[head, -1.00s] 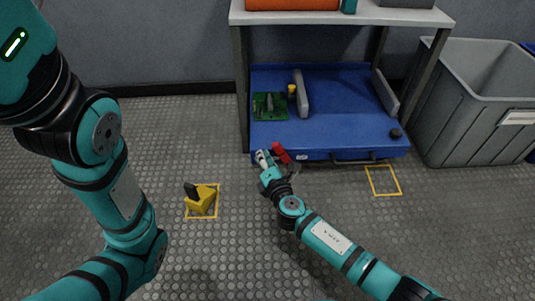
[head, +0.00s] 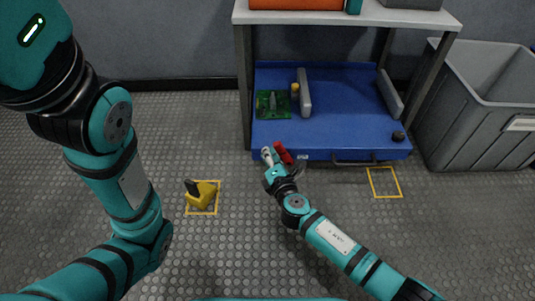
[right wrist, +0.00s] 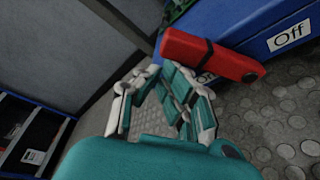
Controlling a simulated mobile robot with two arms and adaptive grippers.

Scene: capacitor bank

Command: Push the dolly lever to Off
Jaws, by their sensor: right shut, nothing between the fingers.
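The blue dolly (head: 345,128) stands under the grey shelf. Its red lever (head: 283,153) is at the front left edge and slants down to the right. A white "Off" label (right wrist: 288,37) is on the blue side, to the right of the lever. My right gripper (head: 267,155) is shut and empty, just left of the lever. Its fingers (right wrist: 162,92) show close below the lever; contact is unclear. My left gripper is out of view.
A green circuit board (head: 272,105) and a grey upright bar (head: 304,93) are on the dolly. A grey bin (head: 480,115) stands to the right. A yellow object (head: 202,193) with a dark handle sits in a marked floor square. The front floor is mostly clear.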

